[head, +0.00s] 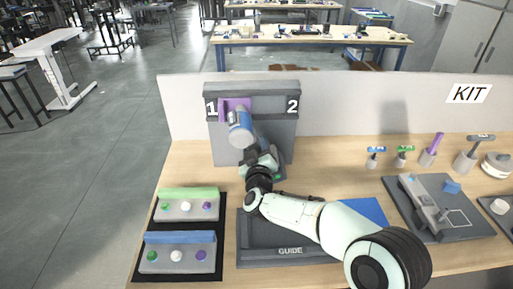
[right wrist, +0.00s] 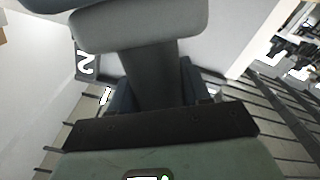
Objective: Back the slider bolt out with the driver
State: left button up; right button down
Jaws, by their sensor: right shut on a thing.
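A grey panel (head: 226,149) marked 1 and 2 stands at the back of the bench. A purple slider piece (head: 224,103) shows on its left column, near the 1. A blue and grey cylindrical tool, seemingly the driver (head: 240,128), stands in front of the slider and hides part of it. My right gripper (head: 250,154) is just below and is shut on the driver. In the right wrist view, a grey stem with a wide rounded top (right wrist: 145,75) rises beyond the dark jaw edge. The bolt and the tool's contact with it are hidden. My left gripper is out of view.
A dark tray marked GUIDE (head: 290,251) lies under my right arm. Two blocks with knobs, one green-backed (head: 188,193) and one blue-backed (head: 180,238), sit left. A grey fixture (head: 433,213) and several handled tools (head: 427,157) stand right. A white wall (head: 370,100) closes the back.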

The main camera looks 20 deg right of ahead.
jog(key=shift+s+r+p, duration=0.3)
jog(key=shift+r+p, duration=0.05)
jog(key=shift+p, duration=0.1)
dwell(1.6)
jog(key=shift+s+a+f, duration=0.15)
jog(key=shift+s+a, duration=0.1)
jog(key=shift+s, duration=0.25)
dwell(1.1)
jog(key=shift+s+a, duration=0.15)
jog(key=shift+s, duration=0.25)
jog(key=shift+b+v, duration=0.35)
jog(key=shift+v, duration=1.55)
jog(key=shift+s, duration=0.1)
jog(key=shift+v, duration=1.95)
